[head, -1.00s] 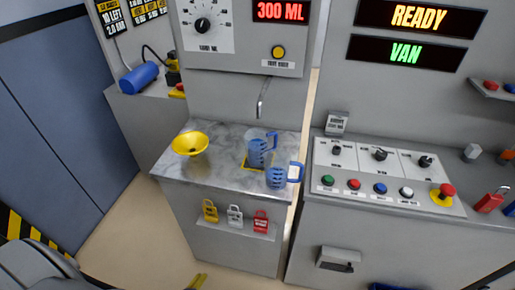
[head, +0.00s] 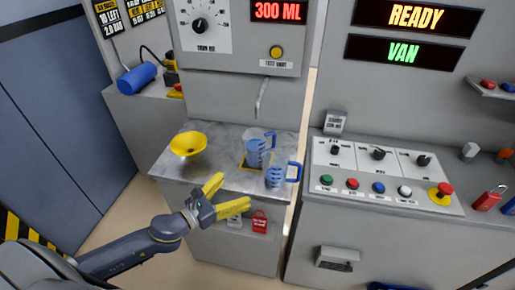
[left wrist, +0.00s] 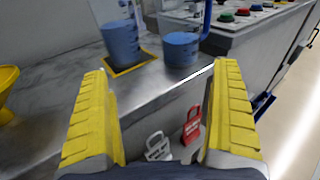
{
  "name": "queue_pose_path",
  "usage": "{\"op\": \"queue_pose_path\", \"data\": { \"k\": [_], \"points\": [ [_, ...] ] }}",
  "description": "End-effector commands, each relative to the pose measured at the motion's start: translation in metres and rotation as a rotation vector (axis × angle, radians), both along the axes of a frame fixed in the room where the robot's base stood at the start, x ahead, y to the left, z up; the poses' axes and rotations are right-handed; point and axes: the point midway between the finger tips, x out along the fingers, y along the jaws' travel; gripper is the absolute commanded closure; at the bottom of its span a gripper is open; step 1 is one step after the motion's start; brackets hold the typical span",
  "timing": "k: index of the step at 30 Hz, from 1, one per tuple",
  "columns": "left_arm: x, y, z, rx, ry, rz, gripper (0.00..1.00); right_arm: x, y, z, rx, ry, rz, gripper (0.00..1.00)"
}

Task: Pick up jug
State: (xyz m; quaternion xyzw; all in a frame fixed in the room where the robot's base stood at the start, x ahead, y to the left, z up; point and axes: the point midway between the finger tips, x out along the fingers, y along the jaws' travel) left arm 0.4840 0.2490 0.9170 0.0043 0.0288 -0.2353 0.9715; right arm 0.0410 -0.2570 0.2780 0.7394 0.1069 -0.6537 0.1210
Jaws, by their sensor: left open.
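The front jug (head: 274,177) stands near the counter's front right edge and shows in the left wrist view (left wrist: 181,47). My left gripper (head: 236,191) has yellow fingers, spread apart and empty, in front of the counter's front edge. In the left wrist view both jugs are beyond the fingers (left wrist: 161,85), not touching them. My right gripper is not in view.
A yellow funnel (head: 188,145) stands on the counter's left side. The metal spout (head: 261,98) hangs above the rear jug. Padlocks, one red (head: 260,222), hang on the counter's front. A button panel (head: 385,178) stands to the right.

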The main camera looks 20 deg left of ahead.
Motion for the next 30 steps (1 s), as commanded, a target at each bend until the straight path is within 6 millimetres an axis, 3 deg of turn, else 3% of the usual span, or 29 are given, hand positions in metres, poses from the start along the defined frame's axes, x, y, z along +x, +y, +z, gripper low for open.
{"op": "queue_pose_path", "data": {
  "k": [4, 9, 30],
  "points": [
    [0.021, 0.027, 0.017, -0.019, -0.038, 0.131, 0.04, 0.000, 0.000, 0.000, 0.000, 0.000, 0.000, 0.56],
    [0.033, 0.042, 0.024, -0.029, -0.051, 0.199, 0.04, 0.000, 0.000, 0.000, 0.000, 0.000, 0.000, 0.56],
    [0.122, 0.019, 0.025, -0.032, -0.052, 0.205, 0.04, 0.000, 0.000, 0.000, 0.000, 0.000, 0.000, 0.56]
  ]
}}
